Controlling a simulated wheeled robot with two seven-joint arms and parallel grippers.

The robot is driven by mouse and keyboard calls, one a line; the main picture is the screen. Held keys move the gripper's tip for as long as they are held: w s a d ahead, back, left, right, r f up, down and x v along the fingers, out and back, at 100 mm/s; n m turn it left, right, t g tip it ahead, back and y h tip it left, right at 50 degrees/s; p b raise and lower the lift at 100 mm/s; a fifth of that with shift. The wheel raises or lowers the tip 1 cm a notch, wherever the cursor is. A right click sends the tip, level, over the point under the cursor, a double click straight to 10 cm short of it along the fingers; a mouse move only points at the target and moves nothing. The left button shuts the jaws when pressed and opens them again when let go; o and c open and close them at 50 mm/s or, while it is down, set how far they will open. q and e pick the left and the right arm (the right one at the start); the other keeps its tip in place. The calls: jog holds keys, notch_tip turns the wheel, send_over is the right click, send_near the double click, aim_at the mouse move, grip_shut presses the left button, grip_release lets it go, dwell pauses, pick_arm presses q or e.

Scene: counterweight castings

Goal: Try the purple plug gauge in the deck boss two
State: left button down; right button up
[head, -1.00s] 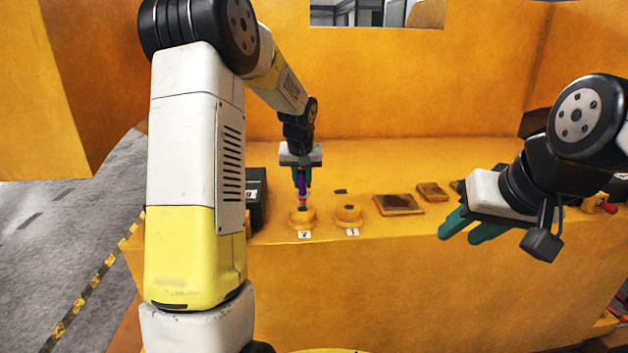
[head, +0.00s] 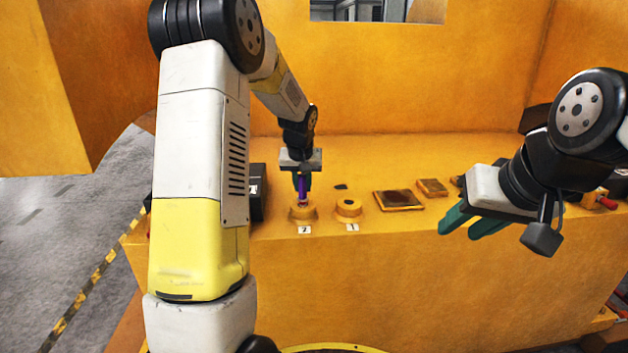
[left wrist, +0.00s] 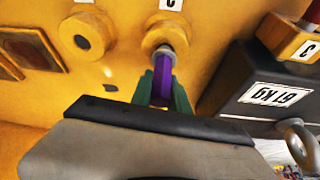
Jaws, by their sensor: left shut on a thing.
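My left gripper (head: 302,188) is shut on the purple plug gauge (head: 302,183), which points down and looks about upright. The gauge (left wrist: 163,80) also shows between the green fingers in the left wrist view. Its lower end is at the mouth of deck boss two (head: 303,214), a round yellow boss with a "2" label in front. In the left wrist view a grey band of the gauge sits over this boss (left wrist: 150,39); the tip is hidden and seems to be in the hole. My right gripper (head: 458,233) is open and empty, off to the right.
Boss one (head: 348,208), with an open hole, stands just right of boss two. A dark labelled block (left wrist: 262,92) stands close on the other side. Flat framed plates (head: 398,200) lie further right on the deck. A high yellow wall (head: 400,85) rises behind.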

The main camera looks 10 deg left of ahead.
pick_arm(q)
jog(key=shift+f, duration=0.85)
dwell(1.1)
jog(key=shift+r, duration=3.2)
